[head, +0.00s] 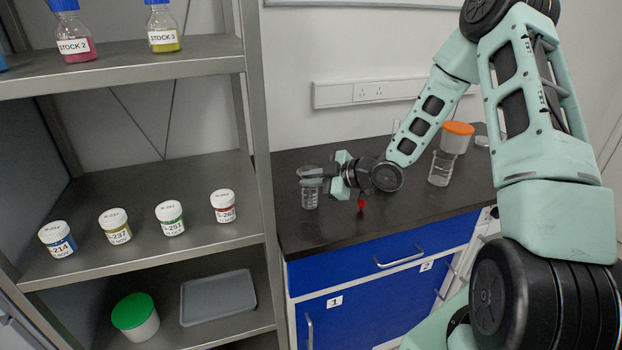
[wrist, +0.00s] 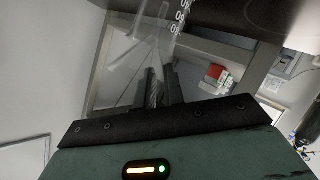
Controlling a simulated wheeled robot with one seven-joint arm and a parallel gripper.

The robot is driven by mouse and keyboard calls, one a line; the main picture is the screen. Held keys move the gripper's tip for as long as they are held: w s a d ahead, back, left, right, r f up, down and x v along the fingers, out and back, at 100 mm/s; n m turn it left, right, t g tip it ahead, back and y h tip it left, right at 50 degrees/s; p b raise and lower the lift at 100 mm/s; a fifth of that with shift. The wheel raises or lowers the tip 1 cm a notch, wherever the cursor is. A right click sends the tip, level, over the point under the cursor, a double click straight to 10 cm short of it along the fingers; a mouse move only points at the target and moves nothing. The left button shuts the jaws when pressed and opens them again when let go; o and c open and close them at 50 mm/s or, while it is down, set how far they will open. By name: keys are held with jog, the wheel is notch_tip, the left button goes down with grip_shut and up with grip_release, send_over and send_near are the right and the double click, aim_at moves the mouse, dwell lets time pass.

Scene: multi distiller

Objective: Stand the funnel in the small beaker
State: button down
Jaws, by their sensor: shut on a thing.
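The small beaker (head: 310,199) is clear glass and stands on the black bench top near its left end, below my gripper. It seems to be the clear piece with white marks at the top of the wrist view (wrist: 172,35). My gripper (head: 309,172) reaches in from the right, just above the beaker. Its dark fingers (wrist: 162,90) are shut on the clear funnel (wrist: 128,72), which shows only faintly in the wrist view. In the head view the fingers mostly hide the funnel. I cannot tell whether its stem is inside the beaker.
A larger beaker (head: 441,169) and an orange-lidded container (head: 457,138) stand to the right on the bench (head: 400,215). A small red object (head: 361,204) is under my wrist. A metal shelf (head: 150,255) with several labelled jars stands close on the left.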

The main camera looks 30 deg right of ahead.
jog(key=shift+f+b, duration=0.4)
jog(key=shift+f, duration=0.1)
jog(key=c, duration=1.4)
grip_release()
jog(key=v, duration=1.7)
jog(key=shift+r, duration=0.2)
